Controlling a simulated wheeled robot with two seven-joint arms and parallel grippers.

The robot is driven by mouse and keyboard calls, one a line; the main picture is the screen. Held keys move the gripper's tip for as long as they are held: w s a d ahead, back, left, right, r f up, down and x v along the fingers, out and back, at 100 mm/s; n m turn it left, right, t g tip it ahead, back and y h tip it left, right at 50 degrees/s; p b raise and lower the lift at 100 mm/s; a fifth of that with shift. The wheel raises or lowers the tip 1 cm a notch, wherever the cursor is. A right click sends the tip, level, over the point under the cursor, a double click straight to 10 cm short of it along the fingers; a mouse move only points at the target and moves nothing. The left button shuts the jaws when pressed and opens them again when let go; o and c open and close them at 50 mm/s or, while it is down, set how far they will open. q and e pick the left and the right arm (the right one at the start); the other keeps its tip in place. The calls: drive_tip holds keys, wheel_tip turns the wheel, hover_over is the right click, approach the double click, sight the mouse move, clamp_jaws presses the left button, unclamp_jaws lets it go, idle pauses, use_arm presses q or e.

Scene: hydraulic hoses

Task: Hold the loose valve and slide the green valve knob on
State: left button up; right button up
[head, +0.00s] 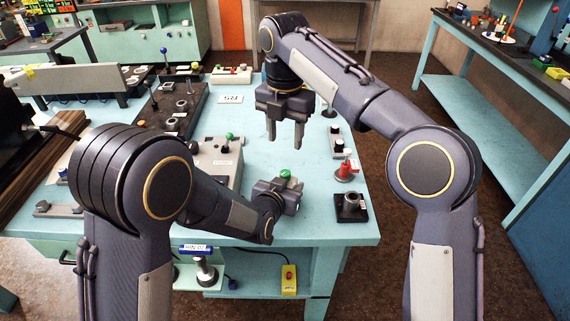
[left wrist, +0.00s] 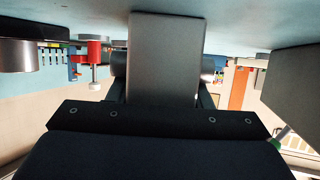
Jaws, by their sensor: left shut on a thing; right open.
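My left gripper (head: 288,190) is low over the front of the light-blue table. It is shut on a grey block-shaped body, which I take to be the loose valve (left wrist: 163,60); it fills the space between the fingers in the left wrist view. The green knob (head: 285,174) shows as a small green cap at the top of the left gripper. I cannot tell whether it is seated on the valve. My right gripper (head: 285,134) hangs above and behind the left one, fingers pointing down, open and empty, with a clear gap above the green cap.
A red valve (head: 346,171) and a dark block with a metal ring (head: 351,206) stand to the right of the left gripper. A grey control box (head: 217,158) with a green-tipped lever stands to the left. Black panels with knobs and levers (head: 172,112) lie further left.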

sight(285, 172)
wheel_tip(285, 172, down, 10)
drive_tip(key=shift+f, duration=0.1)
idle(0.4)
drive_tip(key=c, duration=1)
drive_tip(key=m, duration=0.3)
drive_tip(key=o, duration=1)
